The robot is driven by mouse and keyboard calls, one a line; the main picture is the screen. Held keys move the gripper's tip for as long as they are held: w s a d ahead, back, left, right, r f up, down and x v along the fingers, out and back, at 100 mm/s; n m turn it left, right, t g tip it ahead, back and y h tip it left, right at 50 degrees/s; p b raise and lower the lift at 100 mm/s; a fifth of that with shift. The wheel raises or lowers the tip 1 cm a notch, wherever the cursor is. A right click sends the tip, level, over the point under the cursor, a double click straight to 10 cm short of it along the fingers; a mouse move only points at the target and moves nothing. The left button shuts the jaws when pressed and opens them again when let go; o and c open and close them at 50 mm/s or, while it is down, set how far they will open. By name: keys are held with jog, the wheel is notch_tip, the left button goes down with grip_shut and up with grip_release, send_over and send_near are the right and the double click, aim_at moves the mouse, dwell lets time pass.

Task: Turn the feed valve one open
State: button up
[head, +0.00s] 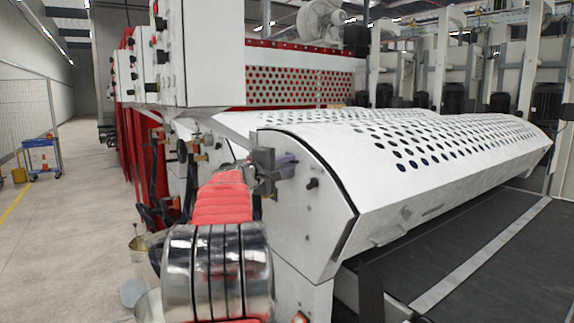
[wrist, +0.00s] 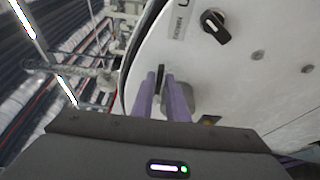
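In the wrist view, my gripper (wrist: 160,76) has its two purple fingers against or close to the white machine panel, with a narrow gap between them. A thin black handle (wrist: 160,77) stands between the fingertips; it may be the feed valve, but no label on it can be read. Whether the fingers press on it is not clear. A grey round part (wrist: 181,98) is partly hidden behind the right finger. In the head view, my gripper (head: 290,166) is at the machine's white end panel, and its fingertips and the handle are hard to make out.
A black rotary knob (wrist: 215,25) with a white mark sits on the panel to the upper right; a black knob (head: 312,183) also shows in the head view. The perforated white cover (head: 400,140) and dark conveyor (head: 480,250) lie right. Open floor (head: 70,240) lies left.

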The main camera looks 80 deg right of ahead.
jog(key=shift+c, duration=1.4)
grip_shut()
jog(key=shift+f, duration=0.15)
